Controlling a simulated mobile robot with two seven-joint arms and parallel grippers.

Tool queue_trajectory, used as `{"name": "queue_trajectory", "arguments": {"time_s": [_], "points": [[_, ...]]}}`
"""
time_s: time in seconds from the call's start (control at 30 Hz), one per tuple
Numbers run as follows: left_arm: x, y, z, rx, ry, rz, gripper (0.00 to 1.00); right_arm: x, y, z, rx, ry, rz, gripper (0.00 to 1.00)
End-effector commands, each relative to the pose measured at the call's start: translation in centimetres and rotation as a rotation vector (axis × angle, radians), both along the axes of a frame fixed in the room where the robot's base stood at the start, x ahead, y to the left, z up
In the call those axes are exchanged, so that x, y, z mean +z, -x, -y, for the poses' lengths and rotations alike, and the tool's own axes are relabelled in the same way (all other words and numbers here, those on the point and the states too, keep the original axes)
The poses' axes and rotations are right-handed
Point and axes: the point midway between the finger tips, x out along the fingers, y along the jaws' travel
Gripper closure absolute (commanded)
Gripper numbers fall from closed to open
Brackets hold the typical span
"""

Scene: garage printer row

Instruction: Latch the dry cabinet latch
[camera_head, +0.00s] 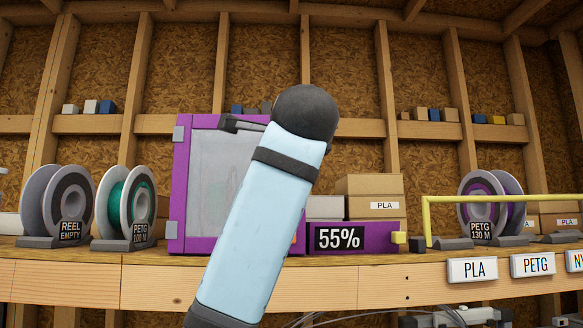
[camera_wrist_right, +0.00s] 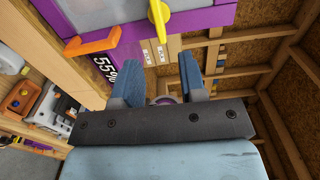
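The dry cabinet (camera_head: 177,190) is a purple box with a pale clear door, standing on the bench left of centre. My arm covers its right side in the head view. In the right wrist view, its purple edge (camera_wrist_right: 205,18) crosses the top. A yellow piece (camera_wrist_right: 158,14), which looks like the latch, lies across that edge. An orange bracket (camera_wrist_right: 92,43) sits farther left on the same edge. I cannot tell whether the door is fully shut. My right gripper (camera_wrist_right: 161,78) is open and empty, its blue fingers apart from the yellow piece. My left gripper is not in view.
A purple unit reading 55% (camera_head: 352,238) stands right of the cabinet, with cardboard boxes (camera_head: 370,185) behind. Filament reels (camera_head: 126,200) stand to the left, another reel (camera_head: 488,208) to the right. A yellow rail (camera_head: 500,199) rises above the bench (camera_head: 120,280) at right.

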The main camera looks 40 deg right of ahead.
Motion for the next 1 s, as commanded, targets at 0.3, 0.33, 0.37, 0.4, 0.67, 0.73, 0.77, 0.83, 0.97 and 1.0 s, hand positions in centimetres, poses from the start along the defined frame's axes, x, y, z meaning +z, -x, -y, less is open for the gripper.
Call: {"name": "queue_trajectory", "arguments": {"time_s": [0.3,0.33,0.37,0.4,0.67,0.73,0.77,0.83,0.97,1.0], "points": [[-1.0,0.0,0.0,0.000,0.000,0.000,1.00,-0.1,3.5,-2.1,-0.002,0.000,0.000,0.62],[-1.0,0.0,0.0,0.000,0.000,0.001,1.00,-0.1,3.6,-2.2,-0.002,0.000,0.000,0.62],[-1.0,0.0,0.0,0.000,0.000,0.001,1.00,0.0,3.7,-2.2,-0.002,0.000,0.000,0.62],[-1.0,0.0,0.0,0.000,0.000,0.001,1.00,0.0,3.8,-2.3,-0.002,0.000,0.000,0.62],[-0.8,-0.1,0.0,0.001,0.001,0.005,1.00,0.0,3.8,-2.3,-0.002,0.000,0.000,0.62],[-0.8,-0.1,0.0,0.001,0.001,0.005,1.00,0.0,3.8,-2.2,-0.002,0.000,0.000,0.62],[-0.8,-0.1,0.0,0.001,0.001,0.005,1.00,0.0,3.8,-2.2,-0.002,0.000,0.000,0.62],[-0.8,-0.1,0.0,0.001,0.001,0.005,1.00,0.0,3.8,-2.2,-0.002,0.000,0.000,0.62],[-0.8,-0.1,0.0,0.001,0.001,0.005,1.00,-0.5,3.4,-2.2,-0.001,0.006,-0.011,0.62],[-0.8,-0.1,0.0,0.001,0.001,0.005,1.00,-1.1,2.9,-2.1,0.000,0.015,-0.026,0.62]]}}
